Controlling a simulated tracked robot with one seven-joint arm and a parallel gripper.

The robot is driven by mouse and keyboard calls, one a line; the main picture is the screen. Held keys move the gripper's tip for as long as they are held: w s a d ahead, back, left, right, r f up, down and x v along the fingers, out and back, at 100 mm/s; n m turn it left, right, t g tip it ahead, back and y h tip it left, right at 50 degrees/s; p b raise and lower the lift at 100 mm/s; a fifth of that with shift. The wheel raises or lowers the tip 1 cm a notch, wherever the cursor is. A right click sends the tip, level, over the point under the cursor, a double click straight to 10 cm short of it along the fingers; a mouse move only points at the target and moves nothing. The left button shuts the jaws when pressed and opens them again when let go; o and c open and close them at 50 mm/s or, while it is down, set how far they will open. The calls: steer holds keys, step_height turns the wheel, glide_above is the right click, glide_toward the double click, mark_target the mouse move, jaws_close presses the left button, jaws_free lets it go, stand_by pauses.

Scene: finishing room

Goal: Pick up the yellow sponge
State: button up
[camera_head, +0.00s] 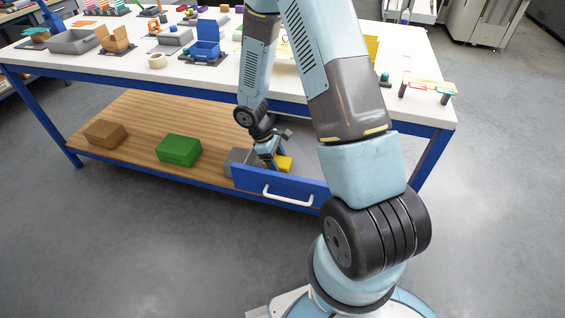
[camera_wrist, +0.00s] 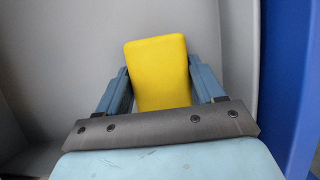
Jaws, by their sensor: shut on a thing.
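The yellow sponge (camera_wrist: 158,72) is a flat yellow block between the two fingers of my gripper (camera_wrist: 160,92) in the wrist view. My gripper is shut on it, with one finger at each side. In the head view the sponge (camera_head: 284,164) shows next to my gripper (camera_head: 272,160), inside the open blue drawer (camera_head: 300,188) under the table. The drawer has a white handle on its front and grey inner walls. I cannot tell whether the sponge touches the drawer floor. Part of the drawer's right side is hidden behind my arm.
A green box (camera_head: 179,150) and a brown box (camera_head: 105,134) sit on the wooden lower shelf (camera_head: 135,118) left of the drawer. The white tabletop (camera_head: 120,68) overhangs the drawer and holds many small items, including a blue box (camera_head: 206,48). The floor in front is clear.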

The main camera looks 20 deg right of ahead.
mark_target(278, 160)
step_height(278, 160, up, 18)
steer(key=shift+f, duration=0.25)
stand_by(0.4)
